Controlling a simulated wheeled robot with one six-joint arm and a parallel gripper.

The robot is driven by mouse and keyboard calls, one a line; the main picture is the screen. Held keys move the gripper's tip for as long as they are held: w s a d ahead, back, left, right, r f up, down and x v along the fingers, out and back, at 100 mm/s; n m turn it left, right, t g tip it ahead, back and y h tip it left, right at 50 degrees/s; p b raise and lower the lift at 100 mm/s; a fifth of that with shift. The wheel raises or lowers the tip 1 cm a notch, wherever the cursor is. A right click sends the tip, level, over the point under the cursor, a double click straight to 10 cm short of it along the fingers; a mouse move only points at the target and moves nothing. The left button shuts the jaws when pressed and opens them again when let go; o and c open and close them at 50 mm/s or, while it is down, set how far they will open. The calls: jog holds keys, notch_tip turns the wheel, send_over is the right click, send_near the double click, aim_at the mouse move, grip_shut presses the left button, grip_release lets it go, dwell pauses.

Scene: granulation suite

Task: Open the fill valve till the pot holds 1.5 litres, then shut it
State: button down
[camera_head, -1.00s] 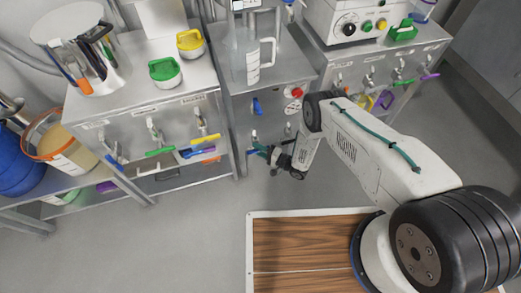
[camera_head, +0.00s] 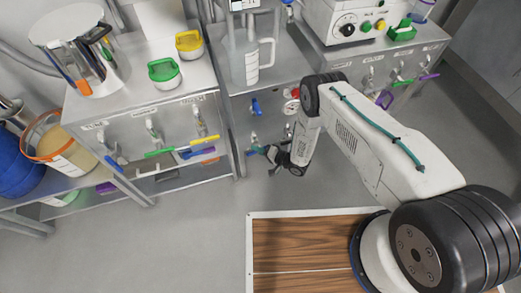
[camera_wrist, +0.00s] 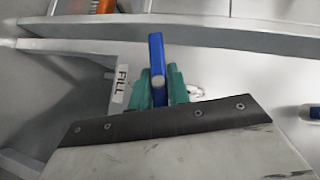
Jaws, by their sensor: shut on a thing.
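The fill valve's blue lever (camera_wrist: 157,68) stands between the green fingertips of my gripper (camera_wrist: 161,88) in the wrist view. The gripper is shut on it. A white label reading FILL (camera_wrist: 121,84) is just left of it. In the head view my gripper (camera_head: 264,151) is low at the front of the middle steel cabinet, and the lever is hard to make out there. A clear jug-like pot (camera_head: 245,64) with a handle and a marked scale stands on that cabinet's top. I cannot read its liquid level.
Another blue valve handle (camera_head: 255,106) and a red-rimmed round fitting (camera_head: 292,106) are on the same cabinet front. The left cabinet (camera_head: 135,99) carries several coloured handles. A white control box (camera_head: 345,20) stands at the right. The grey floor (camera_head: 190,235) is clear.

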jog(key=shift+s+n+h, duration=0.1)
jog(key=shift+n+h, duration=0.7)
jog(key=shift+h, duration=0.6)
jog(key=c, duration=1.3)
grip_release()
jog(key=shift+d, duration=0.2)
jog(key=v, duration=0.7)
jog(key=shift+s+d+r, duration=0.1)
jog(key=shift+d+r, duration=0.05)
